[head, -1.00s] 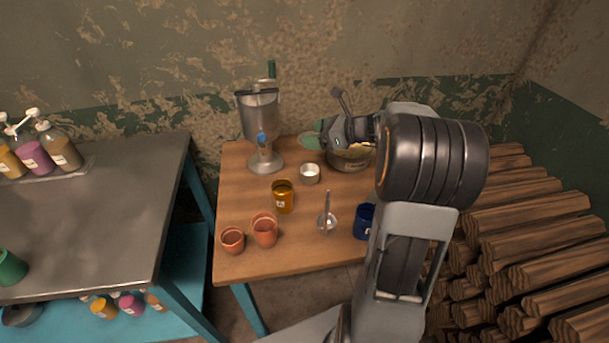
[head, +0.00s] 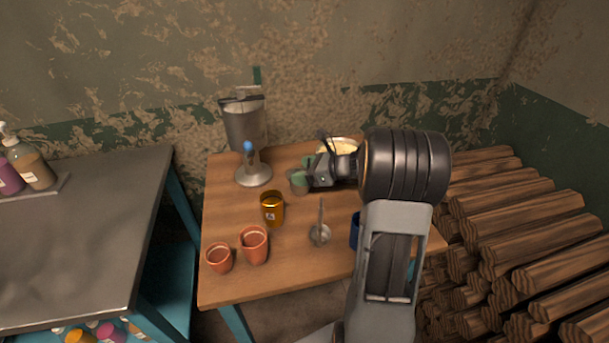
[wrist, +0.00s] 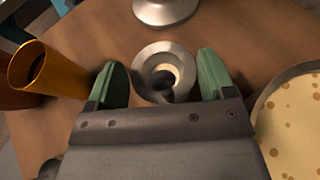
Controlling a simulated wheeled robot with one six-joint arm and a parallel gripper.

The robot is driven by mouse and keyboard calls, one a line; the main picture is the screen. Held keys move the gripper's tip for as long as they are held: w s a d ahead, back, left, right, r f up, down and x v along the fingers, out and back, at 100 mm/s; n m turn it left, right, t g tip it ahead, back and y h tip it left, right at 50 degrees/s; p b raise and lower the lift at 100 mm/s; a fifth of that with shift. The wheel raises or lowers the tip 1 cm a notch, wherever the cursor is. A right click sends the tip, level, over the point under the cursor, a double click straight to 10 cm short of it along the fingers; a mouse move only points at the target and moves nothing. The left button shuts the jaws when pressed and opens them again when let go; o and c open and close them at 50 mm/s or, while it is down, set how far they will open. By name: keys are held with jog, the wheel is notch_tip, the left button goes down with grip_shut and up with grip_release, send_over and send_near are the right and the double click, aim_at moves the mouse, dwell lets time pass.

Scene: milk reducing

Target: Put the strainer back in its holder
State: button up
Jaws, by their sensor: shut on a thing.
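A small round silver cup (wrist: 180,52) with a dark opening sits between the green fingers of my gripper (wrist: 165,75) in the wrist view. The fingers press against its two sides. In the head view my gripper (head: 303,180) is low over the table, and the cup is mostly hidden by it. I cannot tell whether the cup is the strainer or its holder, or whether it touches the table. A utensil (head: 320,234) with an upright thin handle stands nearer the front, apart from my gripper; its kind is unclear.
A wooden table (head: 290,277) holds a steel machine (head: 253,176) at the left, a pot (head: 340,146) of pale spotted liquid behind, a yellow cup (head: 272,211), two clay cups (head: 253,246) and a partly hidden blue cup (head: 355,231). Logs (head: 520,230) are stacked at right.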

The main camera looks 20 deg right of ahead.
jog(key=shift+f, duration=0.6)
jog(key=o, duration=0.9)
jog(key=p+v, duration=0.1)
jog(key=v, duration=1.1)
